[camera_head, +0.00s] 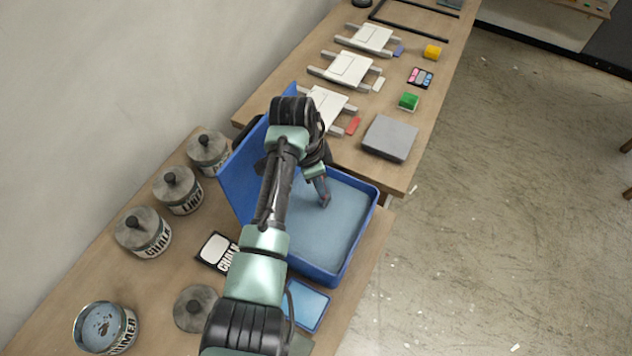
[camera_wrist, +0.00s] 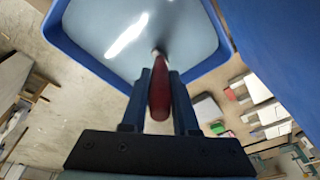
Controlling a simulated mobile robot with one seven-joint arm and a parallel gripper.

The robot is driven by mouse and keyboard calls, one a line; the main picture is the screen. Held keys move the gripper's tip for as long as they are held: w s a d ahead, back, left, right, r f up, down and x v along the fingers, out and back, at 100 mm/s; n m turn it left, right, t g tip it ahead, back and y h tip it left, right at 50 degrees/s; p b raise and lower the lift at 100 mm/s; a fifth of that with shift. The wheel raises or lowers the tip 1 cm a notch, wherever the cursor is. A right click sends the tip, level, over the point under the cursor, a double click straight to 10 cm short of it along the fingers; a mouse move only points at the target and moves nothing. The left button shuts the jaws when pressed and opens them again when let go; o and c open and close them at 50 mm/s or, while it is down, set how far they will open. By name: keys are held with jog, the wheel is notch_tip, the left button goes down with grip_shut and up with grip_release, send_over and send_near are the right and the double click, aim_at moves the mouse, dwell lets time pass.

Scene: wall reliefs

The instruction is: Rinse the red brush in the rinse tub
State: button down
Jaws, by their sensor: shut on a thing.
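The blue rinse tub (camera_head: 330,274) stands on the near table with a raised blue panel at its left, and grey-blue liquid fills it. My gripper (camera_head: 322,187) points down over the tub. In the wrist view my gripper (camera_wrist: 159,76) is shut on the red brush (camera_wrist: 159,92), with the red handle between the two fingers. The brush's pale far end points toward the liquid in the tub (camera_wrist: 207,66). I cannot tell whether its tip, hard to make out in the head view, touches the liquid.
Lidded cans (camera_head: 178,190) line the wall side, and an open primer can (camera_head: 104,328) stands at the near left. A small blue tray (camera_head: 306,304) lies close to the tub's near side. White relief panels (camera_head: 350,70) and a grey block (camera_head: 390,138) lie on the farther table.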

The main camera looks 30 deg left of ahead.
jog(key=shift+r, duration=0.1)
jog(key=shift+r+p, duration=2.25)
jog(key=shift+r, duration=0.15)
notch_tip(320, 180, up, 7)
jog(key=p, duration=0.6)
jog(key=shift+r+p, duration=0.3)
jog(key=shift+r, duration=0.7)
